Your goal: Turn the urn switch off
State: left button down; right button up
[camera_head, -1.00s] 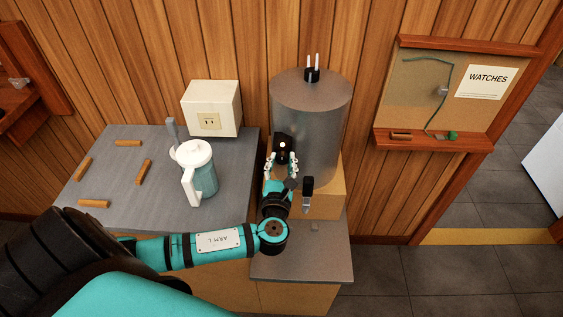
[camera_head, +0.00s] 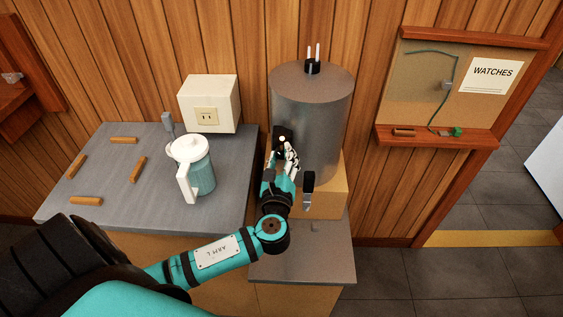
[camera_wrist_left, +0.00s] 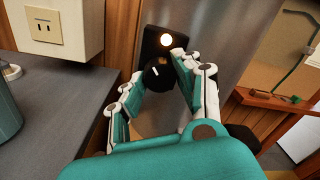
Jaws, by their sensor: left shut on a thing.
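The urn (camera_head: 312,105) is a tall grey metal cylinder on a wooden block. On its front is a black switch plate (camera_head: 278,135) with a lit pale lamp (camera_wrist_left: 166,40). Below the lamp, in the left wrist view, is a round black switch knob (camera_wrist_left: 157,76) with a slanted white mark. My left gripper (camera_head: 283,158) reaches up to the plate. In the wrist view its fingers (camera_wrist_left: 155,84) are shut on the knob, one on each side. In the head view the fingers partly hide the knob. My right gripper is in neither view.
The urn's black tap (camera_head: 308,183) juts out just right of my left gripper. A teal and white pitcher (camera_head: 195,170) and several wooden pieces (camera_head: 123,140) stand or lie on the grey counter (camera_head: 100,172) to the left. A white socket box (camera_head: 209,100) is on the wall.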

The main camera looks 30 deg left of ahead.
pick_arm(q)
jog(key=n+b, duration=0.2)
jog(key=n, duration=0.1)
jog(key=n+b, duration=0.2)
jog(key=shift+f+n, duration=0.2)
jog(key=shift+n, duration=0.2)
jog(key=shift+r+n+y+b, duration=0.15)
jog(key=shift+n+b, duration=0.55)
jog(key=shift+n, duration=0.5)
jog(key=shift+r+n+y+b, duration=0.15)
jog(key=shift+n+b, duration=0.55)
jog(key=shift+n, duration=0.5)
jog(key=shift+f, duration=0.1)
jog(key=c, duration=0.9)
grip_release()
jog(key=shift+c, duration=0.2)
jog(key=shift+s+d, duration=0.1)
jog(key=shift+d, duration=0.05)
jog(key=v, duration=1.1)
jog(key=shift+s+d, duration=0.2)
jog(key=shift+s, duration=0.1)
